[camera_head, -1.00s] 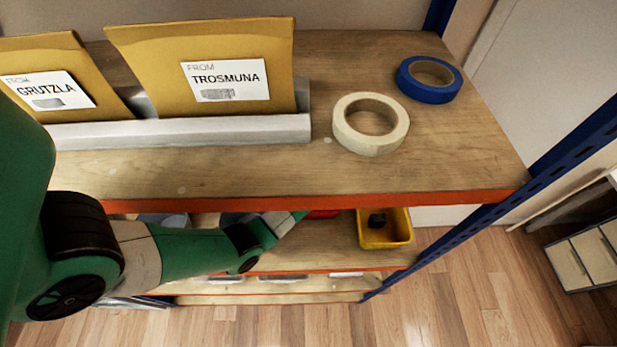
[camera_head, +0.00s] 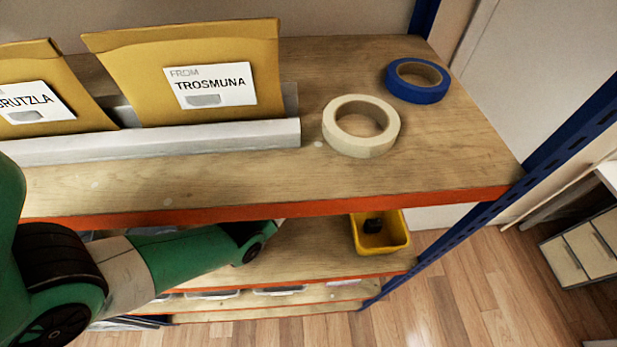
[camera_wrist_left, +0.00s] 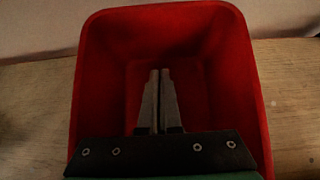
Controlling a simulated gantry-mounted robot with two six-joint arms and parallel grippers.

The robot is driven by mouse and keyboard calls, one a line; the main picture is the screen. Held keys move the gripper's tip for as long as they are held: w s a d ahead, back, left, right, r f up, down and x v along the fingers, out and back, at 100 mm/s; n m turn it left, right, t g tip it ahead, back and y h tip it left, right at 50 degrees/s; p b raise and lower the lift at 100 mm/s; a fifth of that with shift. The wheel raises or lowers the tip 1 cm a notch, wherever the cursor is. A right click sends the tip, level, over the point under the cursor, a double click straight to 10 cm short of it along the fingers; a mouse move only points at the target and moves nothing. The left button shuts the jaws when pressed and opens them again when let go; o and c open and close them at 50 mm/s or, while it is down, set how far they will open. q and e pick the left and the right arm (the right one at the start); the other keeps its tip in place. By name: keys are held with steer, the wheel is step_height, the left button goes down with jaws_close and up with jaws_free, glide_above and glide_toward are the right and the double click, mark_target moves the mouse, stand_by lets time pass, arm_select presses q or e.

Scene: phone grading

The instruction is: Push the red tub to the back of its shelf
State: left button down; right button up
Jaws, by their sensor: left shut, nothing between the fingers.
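The red tub (camera_wrist_left: 238,75) fills the middle of the left wrist view, its open mouth facing the camera. It stands on a wooden shelf (camera_wrist_left: 297,95), and its far rim overlaps the wall in the picture. My left gripper (camera_wrist_left: 160,72) is shut and empty, its fingertips seen against the tub's dark inside. I cannot tell whether they touch it. In the head view my left arm (camera_head: 190,258) reaches under the top shelf; its gripper and the tub are hidden there. My right gripper is not in view.
The top shelf (camera_head: 230,180) with its orange front edge hangs over the arm. It bears padded envelopes (camera_head: 200,110), a cream tape roll (camera_head: 336,139) and a blue tape roll (camera_head: 418,94). A yellow tub (camera_head: 384,247) stands at the right on the lower shelf.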

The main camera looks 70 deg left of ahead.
arm_select(q)
steer(key=d, duration=0.1)
steer(key=s+d+r+p, duration=0.1)
steer(key=d, duration=0.1)
steer(key=d+r+p, duration=0.1)
steer(key=shift+s+d+r, duration=0.15)
steer(key=shift+r, duration=0.05)
steer(key=p+v, duration=0.2)
steer(key=v, duration=0.4)
steer(key=shift+d+r, duration=0.2)
steer(key=shift+r, duration=0.05)
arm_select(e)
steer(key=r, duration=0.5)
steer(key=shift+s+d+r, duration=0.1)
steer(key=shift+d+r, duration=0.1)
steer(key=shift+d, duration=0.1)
